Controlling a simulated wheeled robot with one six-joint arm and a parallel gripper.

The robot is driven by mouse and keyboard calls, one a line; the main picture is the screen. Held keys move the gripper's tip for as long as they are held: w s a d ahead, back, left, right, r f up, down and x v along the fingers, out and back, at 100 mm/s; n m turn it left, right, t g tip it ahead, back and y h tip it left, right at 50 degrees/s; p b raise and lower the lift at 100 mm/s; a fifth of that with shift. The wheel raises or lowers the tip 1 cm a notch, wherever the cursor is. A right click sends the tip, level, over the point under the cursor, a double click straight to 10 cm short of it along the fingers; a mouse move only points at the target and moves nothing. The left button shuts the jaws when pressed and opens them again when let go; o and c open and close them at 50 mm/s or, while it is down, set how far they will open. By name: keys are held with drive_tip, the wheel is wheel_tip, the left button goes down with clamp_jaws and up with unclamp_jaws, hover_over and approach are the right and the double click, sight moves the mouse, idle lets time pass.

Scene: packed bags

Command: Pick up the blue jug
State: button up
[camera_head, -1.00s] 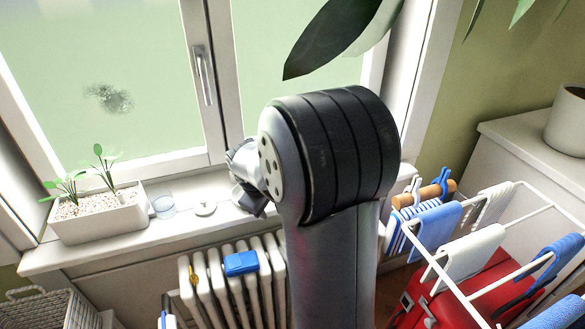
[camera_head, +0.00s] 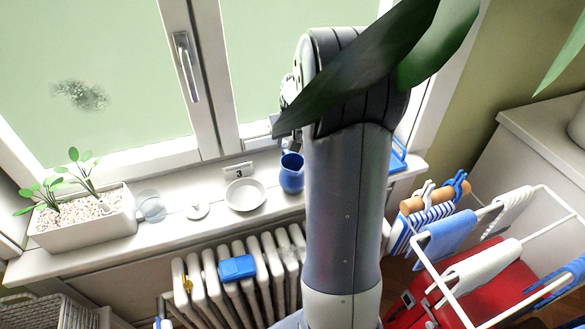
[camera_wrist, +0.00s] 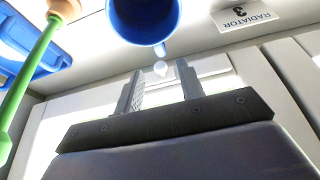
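The blue jug (camera_head: 291,176) stands on the white windowsill, just left of my arm in the head view. In the wrist view the jug (camera_wrist: 143,22) is at the top, cut off by the frame edge. Its round opening and part of its handle show there. My gripper (camera_wrist: 160,82) is open, with its two grey fingers apart and pointing toward the jug. Nothing is held between them, and a gap seems to separate the fingertips from the jug.
A white bowl (camera_head: 245,195), a number card (camera_head: 238,170), a glass (camera_head: 151,206) and a planter (camera_head: 84,222) share the sill. A green and tan stick (camera_wrist: 30,75) and a blue object (camera_wrist: 42,58) are left in the wrist view. A drying rack (camera_head: 480,260) stands right.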

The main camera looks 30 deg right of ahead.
sight(285, 150)
drive_tip(key=shift+p+x, duration=0.85)
drive_tip(key=shift+x, duration=3.75)
drive_tip(key=shift+s+a+f, duration=0.1)
drive_tip(key=shift+a, duration=0.05)
drive_tip(key=shift+c, duration=0.4)
clamp_jaws()
